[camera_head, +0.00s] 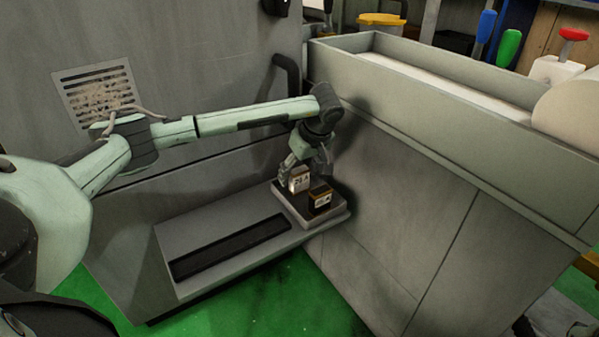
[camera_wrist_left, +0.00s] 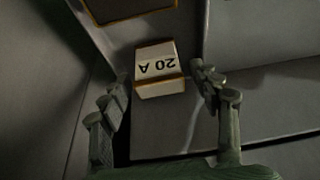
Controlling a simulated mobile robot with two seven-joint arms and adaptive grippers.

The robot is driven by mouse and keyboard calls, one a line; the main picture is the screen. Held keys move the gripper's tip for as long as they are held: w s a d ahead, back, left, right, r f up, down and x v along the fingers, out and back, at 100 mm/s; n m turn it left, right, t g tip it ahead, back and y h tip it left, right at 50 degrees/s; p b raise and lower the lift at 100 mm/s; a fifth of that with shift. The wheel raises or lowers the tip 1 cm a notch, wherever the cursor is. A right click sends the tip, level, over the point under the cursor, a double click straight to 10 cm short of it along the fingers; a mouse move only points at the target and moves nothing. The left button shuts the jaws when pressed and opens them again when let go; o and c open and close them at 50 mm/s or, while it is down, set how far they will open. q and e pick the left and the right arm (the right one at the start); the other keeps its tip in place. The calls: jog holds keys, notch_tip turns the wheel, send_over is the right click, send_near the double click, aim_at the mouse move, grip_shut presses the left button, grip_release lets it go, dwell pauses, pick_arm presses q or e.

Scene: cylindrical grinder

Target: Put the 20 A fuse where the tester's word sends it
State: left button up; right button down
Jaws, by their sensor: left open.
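The 20 A fuse (camera_head: 299,181) is a small pale block with brown edges, standing on a raised grey plate (camera_head: 331,218). In the left wrist view the fuse (camera_wrist_left: 157,68) shows its "20 A" label upside down. A dark block (camera_head: 320,201) with a small pale label stands beside it. I cannot read that label or tell whether it is the tester. My left gripper (camera_head: 304,172) is open and reaches down over the fuse. In the left wrist view its fingers (camera_wrist_left: 158,88) are apart on either side of the fuse. My right gripper is out of view.
The plate lies at the right end of a grey ledge (camera_head: 205,226) with a dark slot (camera_head: 230,247). A grey machine wall (camera_head: 390,210) rises close to the right of the plate. The green floor (camera_head: 270,305) is clear in front.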

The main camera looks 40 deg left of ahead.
pick_arm(q)
jog(key=p+v, duration=0.1)
jog(key=v, duration=1.1)
jog(key=shift+p, duration=0.4)
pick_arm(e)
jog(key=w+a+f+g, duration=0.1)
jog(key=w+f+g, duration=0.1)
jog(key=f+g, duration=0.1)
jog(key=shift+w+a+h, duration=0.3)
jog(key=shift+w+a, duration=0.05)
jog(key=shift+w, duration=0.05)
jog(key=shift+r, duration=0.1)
